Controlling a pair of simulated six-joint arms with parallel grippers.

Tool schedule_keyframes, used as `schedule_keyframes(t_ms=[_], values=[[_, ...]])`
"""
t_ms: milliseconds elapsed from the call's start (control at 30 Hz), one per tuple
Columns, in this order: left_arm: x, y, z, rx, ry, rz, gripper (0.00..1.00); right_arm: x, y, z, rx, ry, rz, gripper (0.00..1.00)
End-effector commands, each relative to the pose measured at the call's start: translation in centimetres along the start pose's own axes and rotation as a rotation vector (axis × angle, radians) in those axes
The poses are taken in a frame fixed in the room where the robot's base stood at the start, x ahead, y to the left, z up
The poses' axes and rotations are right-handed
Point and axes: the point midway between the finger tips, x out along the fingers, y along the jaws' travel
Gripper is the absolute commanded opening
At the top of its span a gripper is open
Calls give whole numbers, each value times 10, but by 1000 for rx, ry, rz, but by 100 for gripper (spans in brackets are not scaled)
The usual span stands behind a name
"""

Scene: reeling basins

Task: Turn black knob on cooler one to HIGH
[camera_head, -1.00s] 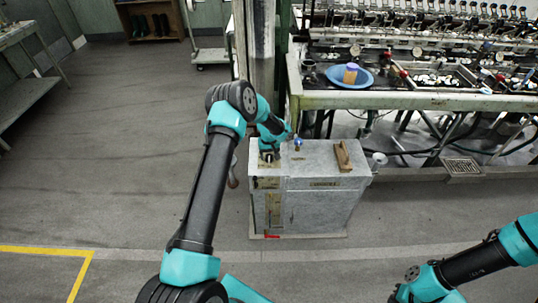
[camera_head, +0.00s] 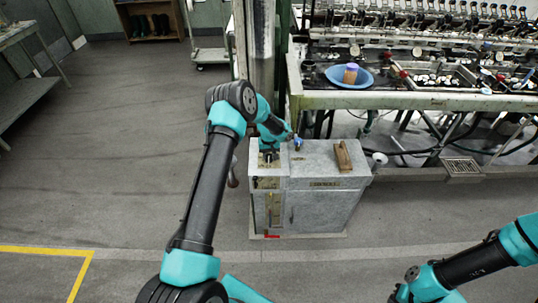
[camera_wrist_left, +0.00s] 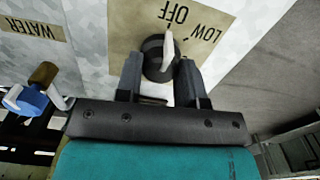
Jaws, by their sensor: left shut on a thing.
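The cooler (camera_head: 325,212) is a grey metal cabinet in the middle of the head view. Its black knob (camera_wrist_left: 158,48) shows in the left wrist view on a tan label plate (camera_wrist_left: 120,42) marked OFF and LOW. The knob's white pointer is directed at OFF; no HIGH mark is visible. My left gripper (camera_wrist_left: 160,82) is shut on the knob, one finger on each side. In the head view the left gripper (camera_head: 269,157) is over the cooler's top left corner and hides the knob. My right gripper (camera_head: 398,296) is at the bottom edge, its fingers not clearly shown.
A blue valve handle (camera_wrist_left: 28,98) is beside a WATER label (camera_wrist_left: 32,29) on the cooler top. A wooden block (camera_head: 342,156) lies on the top right. Behind stands the reeling bench (camera_head: 420,102) with a blue basin (camera_head: 350,77).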

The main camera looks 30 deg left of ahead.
Motion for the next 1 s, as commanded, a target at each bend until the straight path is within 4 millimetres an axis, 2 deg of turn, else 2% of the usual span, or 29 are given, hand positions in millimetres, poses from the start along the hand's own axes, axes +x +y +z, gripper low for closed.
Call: schedule_keyframes(t_ms=[367, 1000], values=[[0, 0, 0, 248, 1, 0, 12, 0, 0, 0, 0, 0, 0, 0], [0, 1, 0, 853, 1, 0, 12, 0, 0, 0, 0, 0, 0, 0]])
